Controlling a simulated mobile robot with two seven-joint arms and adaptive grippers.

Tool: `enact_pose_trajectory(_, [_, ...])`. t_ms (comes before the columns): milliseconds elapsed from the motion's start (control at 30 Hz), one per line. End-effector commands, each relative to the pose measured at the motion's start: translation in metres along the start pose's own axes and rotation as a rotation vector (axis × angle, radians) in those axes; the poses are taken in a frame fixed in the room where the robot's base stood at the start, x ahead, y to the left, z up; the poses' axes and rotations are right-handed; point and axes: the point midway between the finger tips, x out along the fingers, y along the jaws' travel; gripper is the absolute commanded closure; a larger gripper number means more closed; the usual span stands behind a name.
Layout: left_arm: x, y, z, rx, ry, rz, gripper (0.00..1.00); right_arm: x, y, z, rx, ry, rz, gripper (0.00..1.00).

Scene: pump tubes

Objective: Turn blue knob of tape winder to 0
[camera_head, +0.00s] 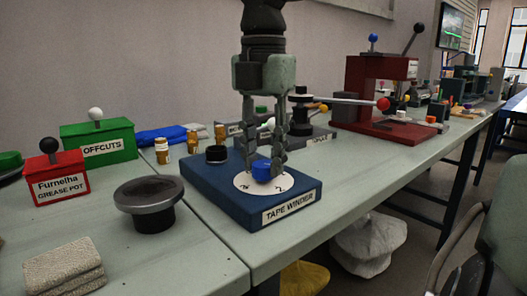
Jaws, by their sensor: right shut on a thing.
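The tape winder (223,200) is a dark blue box on the bench with a "TAPE WINDER" label on its front right face. A white dial (243,184) with markings lies on its top, and the digits are too small to read surely. The blue knob (261,170) stands at the dial's middle. My right gripper (264,162) reaches straight down from above, with its fingers closed around the knob. The fingers hide part of the knob and the far side of the dial. I cannot tell which mark the knob points at. My left gripper is not in view.
A black round pedestal (148,200) stands left of the winder, with a folded cloth (63,266) in front. A red grease pot (57,179) and green offcuts box (98,143) stand at left. A red press (376,100) stands behind at right. The bench front right of the winder is clear.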

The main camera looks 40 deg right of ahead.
Motion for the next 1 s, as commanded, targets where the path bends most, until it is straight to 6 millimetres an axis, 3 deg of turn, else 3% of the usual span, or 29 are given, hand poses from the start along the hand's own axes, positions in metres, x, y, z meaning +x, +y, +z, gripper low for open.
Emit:
enact_pose_trajectory(133, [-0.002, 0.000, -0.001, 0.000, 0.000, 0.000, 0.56, -0.001, 0.000, 0.000, -0.029, 0.000, 0.001, 1.00])
enact_pose_trajectory(367, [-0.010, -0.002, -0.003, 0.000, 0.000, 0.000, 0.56, -0.001, 0.000, 0.000, -0.287, 0.001, 0.000, 1.00])
enact_pose_trajectory(667, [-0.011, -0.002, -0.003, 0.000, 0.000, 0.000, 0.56, -0.001, 0.000, 0.000, -0.321, 0.000, 0.000, 1.00])
enact_pose_trajectory(833, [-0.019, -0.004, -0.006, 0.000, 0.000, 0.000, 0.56, -0.002, 0.000, 0.000, -0.531, 0.002, 0.001, 1.00])
enact_pose_trajectory(1000, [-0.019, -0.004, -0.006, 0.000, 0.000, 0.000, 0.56, 0.000, 0.000, 0.000, -0.601, 0.000, 0.001, 1.00])
